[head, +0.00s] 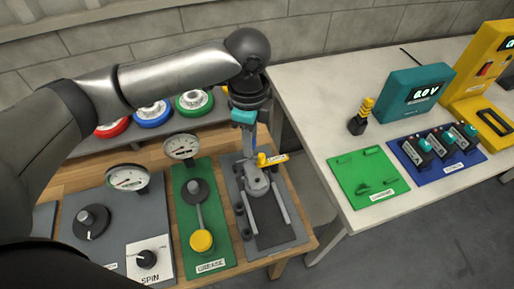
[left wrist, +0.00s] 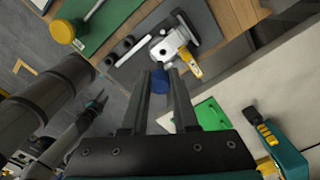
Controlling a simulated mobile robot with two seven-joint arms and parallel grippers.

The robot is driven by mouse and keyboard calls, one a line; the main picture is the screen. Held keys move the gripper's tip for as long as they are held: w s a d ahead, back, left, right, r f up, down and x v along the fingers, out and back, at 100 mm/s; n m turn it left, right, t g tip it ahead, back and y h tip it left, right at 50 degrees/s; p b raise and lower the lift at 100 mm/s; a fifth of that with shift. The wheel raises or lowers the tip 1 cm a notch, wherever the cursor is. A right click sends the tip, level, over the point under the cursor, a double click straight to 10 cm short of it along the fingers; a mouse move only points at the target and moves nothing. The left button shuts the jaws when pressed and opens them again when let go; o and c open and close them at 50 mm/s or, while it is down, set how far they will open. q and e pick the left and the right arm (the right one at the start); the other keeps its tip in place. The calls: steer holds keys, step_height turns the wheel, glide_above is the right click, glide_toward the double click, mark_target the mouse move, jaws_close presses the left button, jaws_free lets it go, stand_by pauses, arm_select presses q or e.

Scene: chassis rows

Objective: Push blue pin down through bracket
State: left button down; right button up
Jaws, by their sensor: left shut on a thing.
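The blue pin (left wrist: 160,80) shows between the fingertips of my left gripper (left wrist: 159,75) in the left wrist view. My left gripper is shut on it, and the fingers hide part of it. The light grey bracket (left wrist: 172,44) lies just beyond the fingertips, with a yellow tag (left wrist: 192,66) beside it. In the head view my left gripper (head: 250,151) points down just above the bracket (head: 257,185). I cannot tell whether the pin's lower end is inside the bracket. A small dark arm end, probably my right gripper (left wrist: 94,103), shows at the left of the wrist view.
The bracket's grey plate (head: 277,239) has raised side rails. A green GREASE panel (head: 213,254) with a yellow knob (head: 201,241) stands to its left. Gauges and coloured wheels stand behind. A white table (head: 308,97) to the right holds a green board (head: 367,178) and a blue tray (head: 463,165).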

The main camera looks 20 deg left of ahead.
arm_select(q)
steer(key=m, duration=0.1)
steer(key=m+p, duration=0.1)
steer(key=m, duration=0.1)
steer(key=f+m, duration=0.1)
steer(key=m, duration=0.1)
steer(key=shift+w+d+p, duration=0.3)
steer(key=shift+p, duration=0.05)
steer(key=f+m+p, duration=0.2)
steer(key=m, duration=0.3)
steer(key=m+b, duration=0.2)
steer(key=m, duration=0.8)
glide_above(257, 175)
steer(key=s, duration=0.2)
step_height(257, 175, down, 6)
steer(key=shift+w+d+f, duration=0.15)
steer(key=shift+w+d, duration=0.05)
steer(key=shift+w, duration=0.05)
steer(key=shift+p, duration=0.35)
steer(key=shift+f+b, duration=0.5)
steer(key=shift+f, duration=0.65)
steer(key=shift+f+b, duration=0.85)
steer(key=shift+f, duration=0.55)
steer(key=c, duration=0.6)
jaws_free()
